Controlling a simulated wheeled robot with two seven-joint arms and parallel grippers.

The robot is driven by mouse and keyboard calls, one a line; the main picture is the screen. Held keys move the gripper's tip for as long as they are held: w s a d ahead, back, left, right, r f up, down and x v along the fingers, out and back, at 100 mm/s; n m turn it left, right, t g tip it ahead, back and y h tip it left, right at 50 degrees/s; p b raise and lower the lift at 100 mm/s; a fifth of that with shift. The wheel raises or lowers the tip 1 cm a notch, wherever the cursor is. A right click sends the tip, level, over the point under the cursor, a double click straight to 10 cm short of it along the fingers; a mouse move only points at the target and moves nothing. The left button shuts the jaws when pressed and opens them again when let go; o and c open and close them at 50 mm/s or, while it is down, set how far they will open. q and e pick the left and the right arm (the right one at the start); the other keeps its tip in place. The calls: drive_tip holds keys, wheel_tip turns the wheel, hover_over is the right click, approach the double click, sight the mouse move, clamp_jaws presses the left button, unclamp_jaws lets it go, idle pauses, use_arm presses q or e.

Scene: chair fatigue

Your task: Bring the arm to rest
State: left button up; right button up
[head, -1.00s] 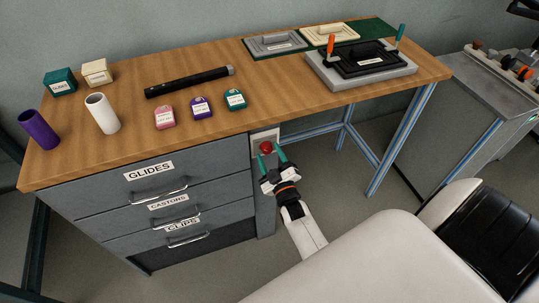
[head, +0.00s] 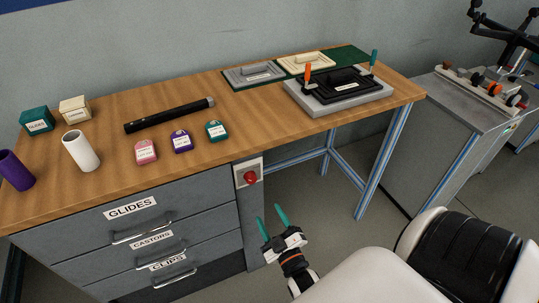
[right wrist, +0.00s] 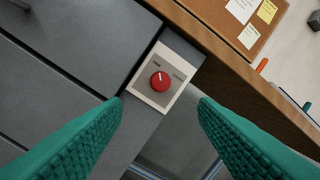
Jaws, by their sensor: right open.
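My right gripper (head: 273,221) is open and empty, below and a little right of a red knob (head: 250,177) on a pale switch plate (head: 247,167). The plate is on the front of the workbench, right of the drawers. In the right wrist view the red knob (right wrist: 160,81) on its plate (right wrist: 154,99) lies ahead, seen between the two teal fingers (right wrist: 160,135), which do not touch it. My left gripper is not in view.
A wooden bench top (head: 110,110) carries tubes, small labelled boxes, a black bar (head: 170,115) and a grey fixture (head: 340,97) with orange and teal handles. Drawers (head: 140,235) stand below. A grey side bench (head: 470,110) is at right. Open floor lies under the bench's right part.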

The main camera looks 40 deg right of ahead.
drive_tip(key=s+a+f+m+g+y, duration=0.15)
drive_tip(key=s+a+f+g, duration=0.25)
drive_tip(key=f, duration=0.8)
drive_tip(key=s+a+f+n+g+y, duration=0.1)
drive_tip(key=s+a+f+g+y, duration=0.25)
drive_tip(key=f, duration=0.75)
drive_tip(key=s+f+g, duration=0.5)
drive_tip(key=s+f, duration=0.2)
drive_tip(key=s, duration=0.5)
drive_tip(key=s+d+f+m+g, duration=0.1)
drive_tip(key=s+f+g, duration=0.4)
drive_tip(key=s, duration=0.8)
wheel_tip(320, 180, down, 3)
drive_tip(key=shift+s+d+f+h, duration=0.1)
drive_tip(key=shift+s+d+h, duration=0.1)
drive_tip(key=shift+d+h, duration=0.1)
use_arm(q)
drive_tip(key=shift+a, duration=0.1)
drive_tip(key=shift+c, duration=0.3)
use_arm(e)
drive_tip(key=shift+a+m+g, duration=0.1)
drive_tip(key=shift+m+g, duration=0.15)
